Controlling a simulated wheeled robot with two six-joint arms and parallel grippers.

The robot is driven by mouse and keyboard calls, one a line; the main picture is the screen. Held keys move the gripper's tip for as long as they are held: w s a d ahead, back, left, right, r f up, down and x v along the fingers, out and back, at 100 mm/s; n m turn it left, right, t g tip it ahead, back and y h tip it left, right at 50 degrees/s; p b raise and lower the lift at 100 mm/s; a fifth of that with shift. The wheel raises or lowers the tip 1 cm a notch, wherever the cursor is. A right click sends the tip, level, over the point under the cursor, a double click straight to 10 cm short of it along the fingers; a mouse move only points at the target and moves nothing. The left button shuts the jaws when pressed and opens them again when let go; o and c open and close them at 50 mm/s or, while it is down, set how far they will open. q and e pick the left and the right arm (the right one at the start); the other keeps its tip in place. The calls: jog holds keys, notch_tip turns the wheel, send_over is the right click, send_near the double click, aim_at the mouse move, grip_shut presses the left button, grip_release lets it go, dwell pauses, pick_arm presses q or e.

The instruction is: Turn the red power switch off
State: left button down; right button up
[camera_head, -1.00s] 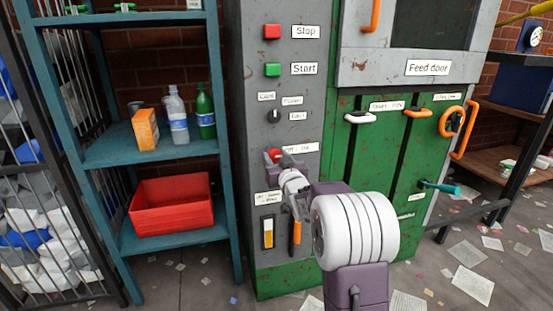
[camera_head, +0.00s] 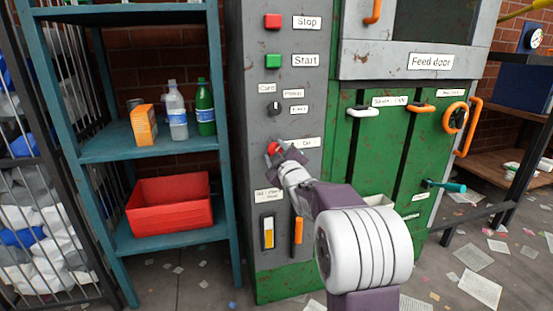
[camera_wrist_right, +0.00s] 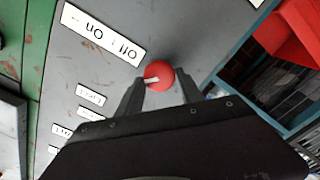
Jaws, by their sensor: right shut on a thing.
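The red power switch (camera_head: 272,148) is a round red knob on the grey panel, left of a white label (camera_head: 299,142). In the right wrist view the knob (camera_wrist_right: 159,76) has a pale pointer mark on its left side, and the label (camera_wrist_right: 104,34) reads "Off" and "On" upside down. My right gripper (camera_head: 279,150) is at the knob, with one finger on each side of it. In the wrist view my right gripper (camera_wrist_right: 160,85) is shut on the knob. My left gripper is not in view.
Above the knob are a red Stop button (camera_head: 272,21), a green Start button (camera_head: 272,61) and a small black selector (camera_head: 274,107). Below it are a yellow gauge (camera_head: 268,232) and an orange handle (camera_head: 298,230). A teal shelf (camera_head: 112,142) with a red bin (camera_head: 169,207) stands at left.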

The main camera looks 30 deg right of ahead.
jog(key=n+b, duration=0.2)
jog(key=n, duration=0.1)
jog(key=n+b, duration=0.2)
jog(key=shift+f, duration=0.3)
jog(key=shift+n+b, duration=1)
jog(key=shift+n, duration=1)
jog(key=o, duration=1.3)
jog(key=shift+a+r, duration=0.1)
jog(key=shift+o, duration=0.2)
jog(key=p+v, duration=0.1)
jog(key=v, duration=0.8)
jog(key=shift+p, duration=0.35)
